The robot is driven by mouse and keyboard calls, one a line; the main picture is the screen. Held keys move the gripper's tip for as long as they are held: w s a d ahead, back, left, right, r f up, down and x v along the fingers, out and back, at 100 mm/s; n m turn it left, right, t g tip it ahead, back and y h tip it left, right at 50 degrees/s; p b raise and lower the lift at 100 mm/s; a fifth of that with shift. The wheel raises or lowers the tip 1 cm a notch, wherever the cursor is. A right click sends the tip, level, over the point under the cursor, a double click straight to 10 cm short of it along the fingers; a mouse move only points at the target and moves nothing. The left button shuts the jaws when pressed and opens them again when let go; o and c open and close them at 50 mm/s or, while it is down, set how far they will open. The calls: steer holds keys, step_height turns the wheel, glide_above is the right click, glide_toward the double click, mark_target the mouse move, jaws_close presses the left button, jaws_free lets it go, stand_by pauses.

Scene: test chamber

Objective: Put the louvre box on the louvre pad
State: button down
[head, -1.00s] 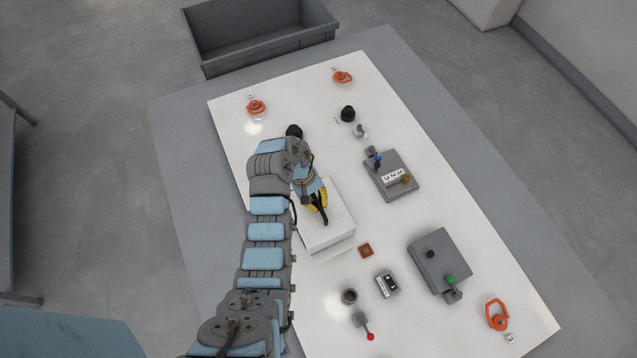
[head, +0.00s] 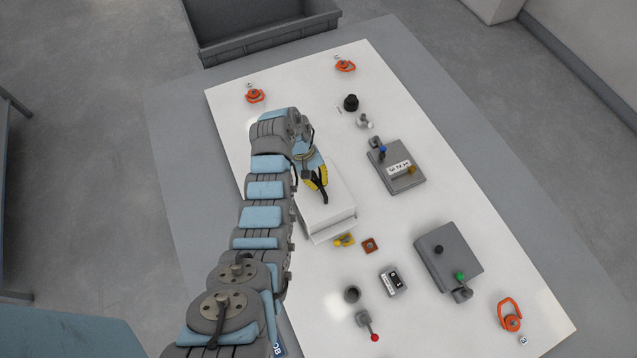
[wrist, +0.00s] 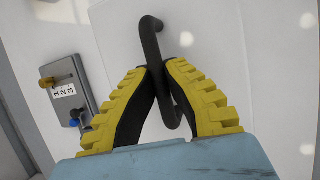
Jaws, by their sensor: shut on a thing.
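A white box (head: 330,208) with a black bent handle (wrist: 152,45) on its top stands out on the white board; I take it for the louvre box. My gripper (head: 322,190) is over the box, its yellow-ridged fingers shut on the handle; the wrist view shows the fingers (wrist: 165,80) closing around the bar. The box's white top (wrist: 215,60) fills much of the wrist view. I cannot tell whether the box touches the board. I cannot make out a thing that is clearly the louvre pad; the box and my arm hide part of the board.
A yellow part (head: 344,240) and a brown square (head: 370,245) lie close to the box's near edge. Grey boxes with a blue knob (head: 398,175) and a green knob (head: 450,255) stand to the right. Orange handles sit near the corners. A grey bin (head: 262,30) is behind the board.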

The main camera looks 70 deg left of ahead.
steer(key=shift+w+a+f, duration=0.25)
steer(key=shift+a+f, duration=0.45)
steer(key=shift+f, duration=0.15)
steer(key=shift+f+b, duration=0.65)
steer(key=shift+f, duration=0.9)
steer(key=c, duration=1.2)
jaws_free()
steer(key=shift+c, duration=0.2)
steer(key=shift+a, duration=0.1)
steer(key=v, duration=1)
steer(key=shift+a+r, duration=0.2)
steer(key=shift+r, duration=0.1)
steer(key=shift+s+a+r, duration=0.1)
steer(key=shift+s+r, duration=0.05)
steer(key=shift+r, duration=0.4)
